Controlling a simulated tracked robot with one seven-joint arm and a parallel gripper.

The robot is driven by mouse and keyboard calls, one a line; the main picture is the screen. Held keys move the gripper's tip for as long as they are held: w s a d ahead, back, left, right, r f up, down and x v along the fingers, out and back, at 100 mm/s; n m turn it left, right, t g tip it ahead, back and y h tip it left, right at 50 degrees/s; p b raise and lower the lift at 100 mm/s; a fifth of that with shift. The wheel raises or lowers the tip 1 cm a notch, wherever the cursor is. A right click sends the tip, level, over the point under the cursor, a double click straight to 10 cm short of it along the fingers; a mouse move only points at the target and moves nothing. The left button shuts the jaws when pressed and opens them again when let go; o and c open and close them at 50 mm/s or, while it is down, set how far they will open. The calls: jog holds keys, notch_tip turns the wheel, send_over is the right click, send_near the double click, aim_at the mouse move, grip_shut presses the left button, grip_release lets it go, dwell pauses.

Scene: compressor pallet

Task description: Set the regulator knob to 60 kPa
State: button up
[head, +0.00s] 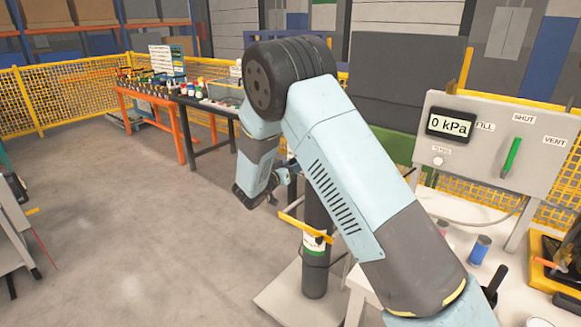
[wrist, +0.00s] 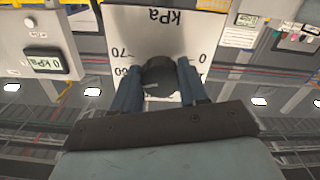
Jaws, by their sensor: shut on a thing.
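In the wrist view, the regulator knob (wrist: 158,72) is a dark round part in front of a white dial plate (wrist: 185,45) marked kPa. A 70 mark shows at the plate's left edge, with a partly cut-off number below it and a 0 at the right. My gripper (wrist: 158,82) has its two blue-grey fingers on either side of the knob and is shut on it. The knob's pointer cannot be made out. In the head view, my arm hides most of the regulator area. The digital display (head: 450,125) reads 0 kPa; it also shows in the wrist view (wrist: 47,63).
A grey panel (head: 480,160) at the right carries a green lever (head: 511,157) between labels reading FILL, SHUT and VENT. A dark cylinder (head: 316,270) stands below my arm. A bench (head: 225,108) with small items stands at the back.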

jog(key=shift+f, duration=0.2)
jog(key=o, duration=0.8)
jog(key=shift+o, duration=1.3)
jog(key=shift+r, duration=0.1)
jog(key=shift+a, duration=0.1)
jog(key=v, duration=1.3)
jog(key=shift+s+a, duration=0.15)
jog(key=shift+s, duration=0.1)
